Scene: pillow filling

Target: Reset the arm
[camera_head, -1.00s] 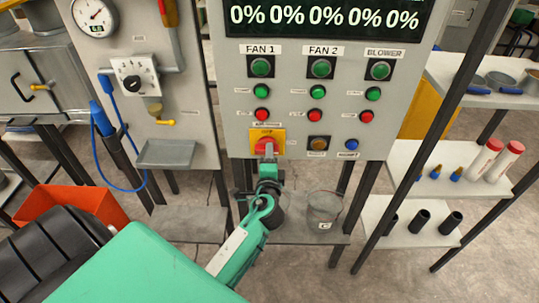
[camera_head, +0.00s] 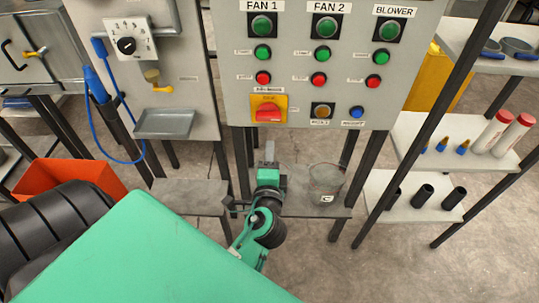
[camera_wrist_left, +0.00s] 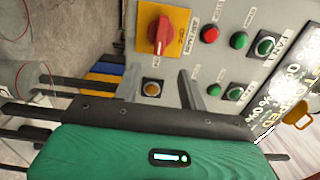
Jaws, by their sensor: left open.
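My left gripper (camera_head: 269,152) is open and empty. It points up toward the control panel (camera_head: 345,108), in front of the panel's lower edge. The red rotary switch (camera_head: 268,115) on its yellow plate is on the panel above the fingertips, with a visible gap. In the left wrist view the red switch (camera_wrist_left: 160,36) shows beyond the spread fingers (camera_wrist_left: 115,80), untouched. My right gripper is not in view.
Green, red, amber and blue buttons (camera_head: 319,80) sit close around the switch. A clear container (camera_head: 325,183) stands on the low shelf right of my gripper. A grey tray (camera_head: 163,123) and an orange bin (camera_head: 72,180) are at left. A shelving rack (camera_head: 385,200) stands at right.

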